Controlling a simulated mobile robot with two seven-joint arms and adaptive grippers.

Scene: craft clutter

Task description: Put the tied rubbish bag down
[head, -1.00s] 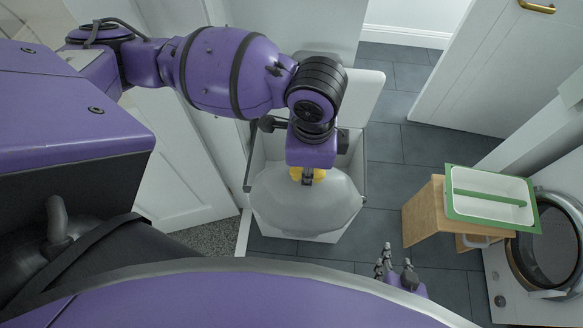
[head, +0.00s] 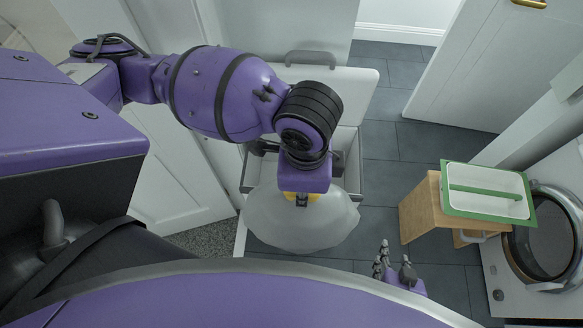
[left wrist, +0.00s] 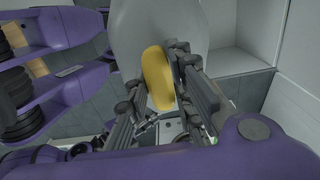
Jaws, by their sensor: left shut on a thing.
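The tied rubbish bag (head: 300,226) is a pale, translucent, rounded sack with a yellow tied top. My left gripper (head: 302,200) is shut on the yellow top, and the bag hangs below it. In the left wrist view the yellow top (left wrist: 157,78) sits between the fingers of my left gripper (left wrist: 165,85), with the grey bag (left wrist: 150,25) behind. The underside of the bag is hidden. My right gripper (head: 395,265) is apart from the bag, low at right, with its fingers spread and nothing between them.
An open white bin (head: 354,165) stands behind the bag, its rim partly covered. A wooden stand (head: 420,212) bears a green-rimmed white tray (head: 490,183) at right, beside a round-doored machine (head: 545,240). Dark tiled floor (head: 385,175) is clear between bin and stand.

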